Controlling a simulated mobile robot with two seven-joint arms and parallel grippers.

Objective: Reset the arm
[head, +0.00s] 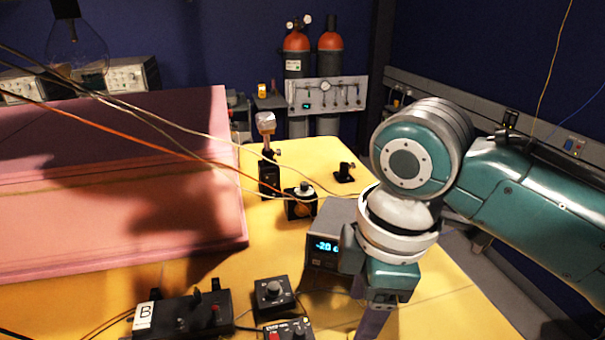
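My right arm, teal and grey, comes in from the right and bends down at a large round joint. Its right gripper (374,322) points down over the yellow table (450,313) near the bottom edge. The fingertips are cut off by the frame, so I cannot tell if they are open or shut. My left arm and gripper are not in view. The pink foam enclosure (215,240) stands on the left of the table.
A box with a lit display (325,247) stands close behind the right gripper. Black control boxes (272,292) and a box marked B (180,316) lie in front. Optics mounts (268,178) stand mid-table. Loose cables cross from the left. Gas cylinders (329,60) stand behind.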

